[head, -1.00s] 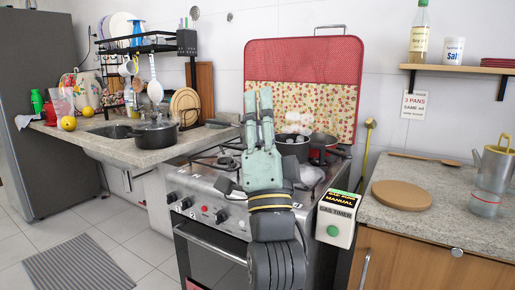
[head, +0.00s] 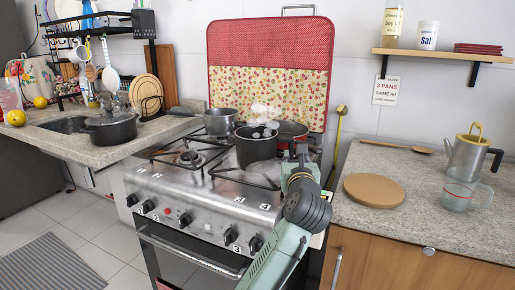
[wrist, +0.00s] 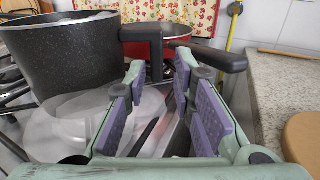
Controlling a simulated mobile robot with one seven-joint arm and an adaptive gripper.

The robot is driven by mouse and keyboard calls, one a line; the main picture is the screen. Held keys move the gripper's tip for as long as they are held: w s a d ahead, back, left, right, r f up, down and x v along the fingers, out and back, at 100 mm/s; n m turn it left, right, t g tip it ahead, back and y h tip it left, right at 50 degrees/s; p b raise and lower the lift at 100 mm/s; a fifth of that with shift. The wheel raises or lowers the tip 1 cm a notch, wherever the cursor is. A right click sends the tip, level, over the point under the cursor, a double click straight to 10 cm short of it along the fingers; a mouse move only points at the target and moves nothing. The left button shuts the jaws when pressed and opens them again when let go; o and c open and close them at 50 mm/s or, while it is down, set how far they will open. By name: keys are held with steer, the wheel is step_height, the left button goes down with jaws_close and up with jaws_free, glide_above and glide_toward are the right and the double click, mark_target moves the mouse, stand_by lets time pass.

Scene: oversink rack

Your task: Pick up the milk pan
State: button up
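Three pans stand on the stove (head: 178,192), and no label shows which is the milk pan. A dark speckled pot (head: 256,150) is at the front right, with round white shapes above it; it fills the upper left of the wrist view (wrist: 65,65). A steel saucepan (head: 220,122) is behind it, its handle pointing left. A red pan (head: 291,131) is at the back right, partly hidden. My gripper (head: 300,152) is right of the dark pot. In the wrist view its purple-padded fingers (wrist: 158,85) are apart and empty, below black handles (wrist: 205,57).
A lidded black pot (head: 110,130) stands on the left counter by the sink. The right counter (head: 400,215) holds a round wooden board (head: 374,190), a wooden spoon (head: 395,146), a watering can (head: 468,155) and a clear jug (head: 462,196). A splash screen (head: 268,65) stands behind the stove.

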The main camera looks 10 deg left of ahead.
mark_target(291, 150)
steer(key=shift+w+a+f+p, duration=0.15)
steer(key=shift+w+p, duration=0.15)
steer(key=shift+w, duration=0.75)
steer(key=shift+w+a+p, duration=0.2)
steer(key=shift+w+p, duration=0.05)
steer(key=shift+w, duration=0.8)
steer(key=shift+w+a+f+p, duration=0.15)
steer(key=shift+w+p, duration=0.15)
steer(key=shift+w, duration=0.75)
steer(key=shift+c, duration=0.3)
jaws_close()
steer(key=shift+r, duration=0.15)
